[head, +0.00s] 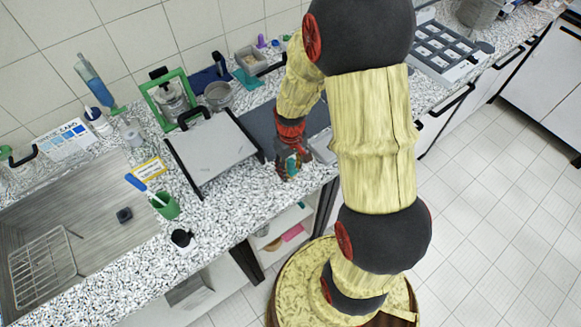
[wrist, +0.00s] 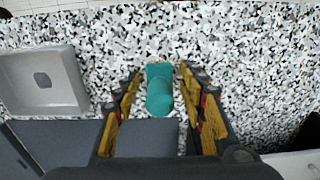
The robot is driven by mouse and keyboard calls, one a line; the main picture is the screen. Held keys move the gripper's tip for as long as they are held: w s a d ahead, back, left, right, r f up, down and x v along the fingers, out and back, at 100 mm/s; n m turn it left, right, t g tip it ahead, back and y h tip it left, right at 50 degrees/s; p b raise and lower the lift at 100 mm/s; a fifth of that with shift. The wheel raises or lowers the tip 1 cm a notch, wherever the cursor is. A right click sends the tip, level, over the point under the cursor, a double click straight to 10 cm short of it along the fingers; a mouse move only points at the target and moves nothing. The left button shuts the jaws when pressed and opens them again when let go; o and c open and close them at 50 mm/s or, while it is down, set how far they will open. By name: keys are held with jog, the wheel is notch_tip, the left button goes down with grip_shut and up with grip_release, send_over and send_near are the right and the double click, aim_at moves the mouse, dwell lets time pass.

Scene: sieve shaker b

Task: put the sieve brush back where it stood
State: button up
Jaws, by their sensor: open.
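A teal piece (wrist: 160,95), which looks like the sieve brush with a small tan part at its far end, is between the fingers of my gripper (wrist: 160,76) in the wrist view. The fingers are spread, with a gap showing on both sides of it. In the head view my gripper (head: 289,172) is low over the front edge of the speckled counter, and a bit of teal (head: 291,162) shows at its fingers. Whether the brush touches the counter is hard to tell.
A dark grey slab (wrist: 60,145) and a pale square dish (wrist: 45,82) lie left in the wrist view. A green cup (head: 166,206) with a blue-handled brush is by the sink.

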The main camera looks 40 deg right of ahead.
notch_tip(320, 180, up, 12)
jog(key=shift+f+p, duration=0.1)
jog(key=shift+p, duration=0.9)
jog(key=s+a+r+t, duration=0.2)
jog(key=s+a+r, duration=0.4)
jog(key=r, duration=0.4)
jog(key=s+a+r+t, duration=0.3)
jog(key=s+a+r, duration=0.3)
jog(key=r, duration=0.5)
jog(key=shift+s+r+t, duration=0.15)
jog(key=shift+t, duration=0.15)
notch_tip(320, 180, down, 6)
jog(key=b, duration=0.5)
jog(key=shift+r+b, duration=0.15)
jog(key=shift+b, duration=0.25)
jog(key=shift+c, duration=0.6)
